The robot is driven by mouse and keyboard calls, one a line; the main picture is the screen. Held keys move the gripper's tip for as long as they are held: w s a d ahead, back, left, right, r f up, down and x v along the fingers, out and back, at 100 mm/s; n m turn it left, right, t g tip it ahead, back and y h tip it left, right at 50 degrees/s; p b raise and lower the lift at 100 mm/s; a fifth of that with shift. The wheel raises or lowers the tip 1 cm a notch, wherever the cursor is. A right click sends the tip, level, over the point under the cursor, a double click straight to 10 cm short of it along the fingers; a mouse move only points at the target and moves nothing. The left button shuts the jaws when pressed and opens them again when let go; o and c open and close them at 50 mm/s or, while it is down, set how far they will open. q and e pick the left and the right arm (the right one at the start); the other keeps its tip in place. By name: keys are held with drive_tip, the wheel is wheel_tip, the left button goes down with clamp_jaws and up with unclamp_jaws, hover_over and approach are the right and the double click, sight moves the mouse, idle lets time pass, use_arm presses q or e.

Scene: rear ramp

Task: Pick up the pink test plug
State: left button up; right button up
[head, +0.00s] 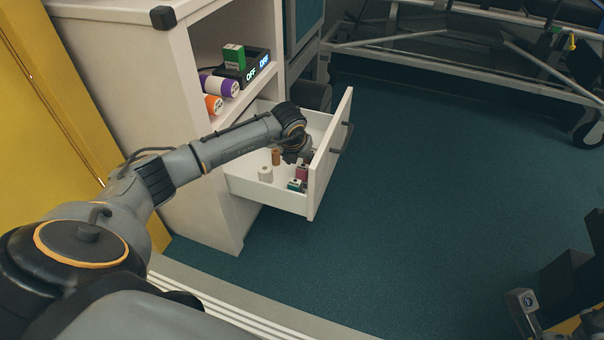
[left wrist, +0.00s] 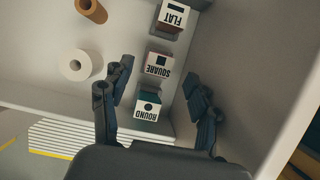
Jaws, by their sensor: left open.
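The pink test plug (head: 302,171) stands in the open white drawer, just behind a teal plug (head: 296,185). In the left wrist view, three white-topped plugs form a row, marked FLAT (left wrist: 173,15), SQUARE (left wrist: 159,66) and ROUND (left wrist: 148,106). ROUND has teal sides; by its place in the row, SQUARE appears to be the pink one, though its sides are dim. My left gripper (head: 300,156) reaches down into the drawer. In the left wrist view its open fingers (left wrist: 158,74) lie either side of the SQUARE plug, with nothing held. Contact is not visible.
A white roll (head: 265,174) and a brown roll (head: 276,157) stand left of the plugs. The drawer front (head: 330,155) rises close on the right. The cabinet shelf holds purple (head: 219,86) and orange (head: 210,104) rolls and a green box (head: 234,57).

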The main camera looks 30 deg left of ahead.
sight(302, 167)
use_arm(q)
drive_tip(key=b+x, duration=0.1)
drive_tip(key=x, duration=0.3)
drive_tip(key=c, duration=1.2)
drive_tip(key=shift+c, duration=0.2)
